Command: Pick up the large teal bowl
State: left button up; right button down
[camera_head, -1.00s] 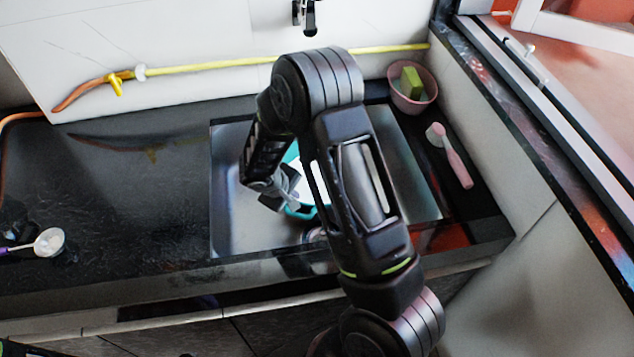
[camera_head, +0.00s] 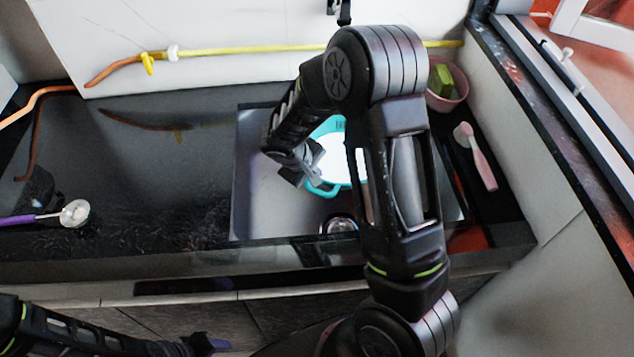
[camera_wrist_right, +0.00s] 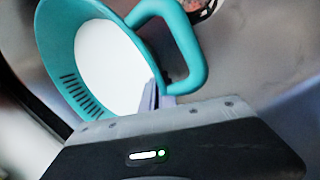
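The large teal bowl (camera_head: 335,162), with a white inside, slots in its wall and a loop handle, is at the sink. My right forearm hides its right part in the head view. My right gripper (camera_head: 308,178) is at the bowl's left front rim. In the right wrist view the fingers (camera_wrist_right: 157,97) are closed over the rim of the bowl (camera_wrist_right: 108,68) beside the handle. Whether the bowl touches the sink floor is hard to tell. My left gripper (camera_head: 205,345) is low at the bottom edge, away from the bowl; its fingers are unclear.
The steel sink (camera_head: 262,205) has a drain (camera_head: 340,225). A pink bowl with a green sponge (camera_head: 441,79) and a pink brush (camera_head: 478,160) stand to the right. A purple-handled scoop (camera_head: 74,213) lies left. A yellow-orange pipe (camera_head: 240,50) runs along the wall. The dark counter between is clear.

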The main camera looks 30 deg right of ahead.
jog(key=shift+r, duration=2.35)
